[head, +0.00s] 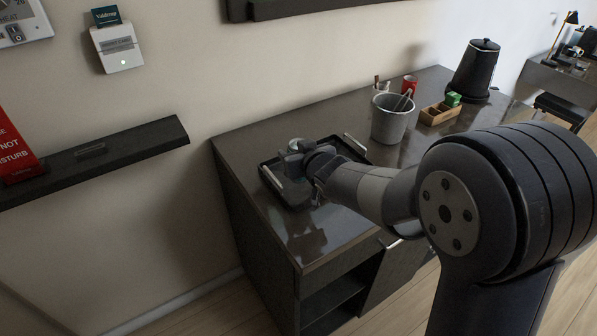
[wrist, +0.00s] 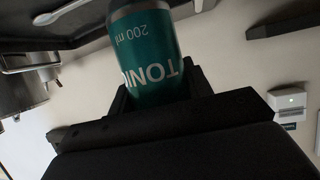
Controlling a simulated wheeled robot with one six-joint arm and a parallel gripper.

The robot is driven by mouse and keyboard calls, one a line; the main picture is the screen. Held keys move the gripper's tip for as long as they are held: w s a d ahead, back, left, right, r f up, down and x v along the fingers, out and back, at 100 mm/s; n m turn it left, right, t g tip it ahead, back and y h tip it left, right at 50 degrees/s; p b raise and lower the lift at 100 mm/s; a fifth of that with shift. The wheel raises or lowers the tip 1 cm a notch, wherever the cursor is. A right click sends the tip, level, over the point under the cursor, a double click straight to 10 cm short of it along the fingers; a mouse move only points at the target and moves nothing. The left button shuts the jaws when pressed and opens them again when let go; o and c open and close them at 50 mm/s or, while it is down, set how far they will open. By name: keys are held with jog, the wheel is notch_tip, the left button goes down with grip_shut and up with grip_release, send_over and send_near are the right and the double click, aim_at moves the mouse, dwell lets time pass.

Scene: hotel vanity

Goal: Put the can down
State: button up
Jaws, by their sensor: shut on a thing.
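The can (wrist: 147,50) is teal with white "TONIC" and "200 ml" lettering, upside down in the wrist view. My gripper (wrist: 155,92) is shut on it. In the head view my gripper (head: 305,158) is over the black tray (head: 268,180) on the dark vanity counter (head: 315,240). Only the can's pale top (head: 296,144) shows there, behind the gripper.
The tray has raised metal handles (head: 355,144) at its ends. The counter's front left corner is clear.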

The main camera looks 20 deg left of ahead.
jog(key=shift+f+b, duration=0.35)
jog(key=shift+f, duration=1.85)
jog(key=shift+f, duration=0.2)
jog(key=o, duration=1.1)
jog(key=shift+r, duration=0.2)
jog(key=shift+s+d, duration=0.1)
jog(key=shift+s, duration=0.05)
jog(key=v, duration=1.1)
jog(key=shift+s+d, duration=0.25)
jog(key=shift+r, duration=0.1)
